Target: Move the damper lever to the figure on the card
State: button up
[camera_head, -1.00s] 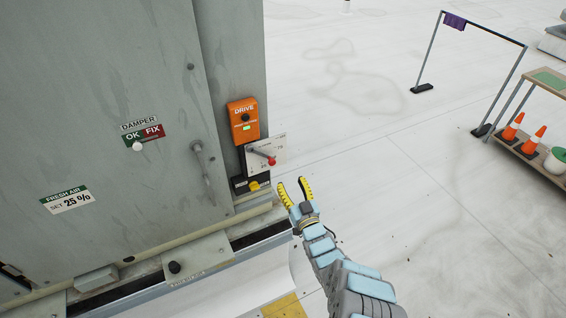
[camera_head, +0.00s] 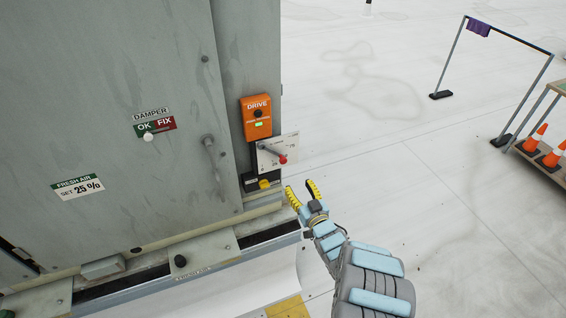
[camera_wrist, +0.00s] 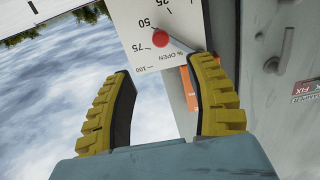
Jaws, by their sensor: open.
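The damper lever has a red knob (camera_head: 282,159) on a grey arm, in front of a white scale plate (camera_head: 291,145) below the orange drive box. In the wrist view, the plate (camera_wrist: 150,60) shows 50, 75, 100 and "% OPEN". The knob (camera_wrist: 160,39) appears between 50 and 75 there, though it stands off the plate. My gripper (camera_head: 299,187), with yellow fingers, is open and empty, just below and right of the knob. In the wrist view its fingertips (camera_wrist: 157,70) point toward the knob, apart from it.
A yellow knob (camera_head: 264,184) sits below the plate. A door handle (camera_head: 211,158) juts from the cabinet. A rail frame (camera_head: 447,60) and a cart with cones (camera_head: 535,140) stand far right. Floor between is clear.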

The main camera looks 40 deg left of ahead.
aim_at(283, 163)
jog(key=shift+b+x, duration=0.35)
jog(key=shift+x, duration=3.35)
jog(key=shift+w+a+f, duration=0.1)
jog(key=shift+w+a, duration=0.1)
jog(key=shift+a, duration=0.35)
jog(key=shift+b+x, duration=0.5)
jog(key=shift+x, duration=0.5)
jog(key=shift+w+a+b, duration=0.3)
jog(key=shift+a+b, duration=0.3)
jog(key=shift+a, duration=0.05)
jog(key=shift+b+x, duration=0.5)
jog(key=shift+x, duration=0.3)
jog(key=shift+w, duration=0.1)
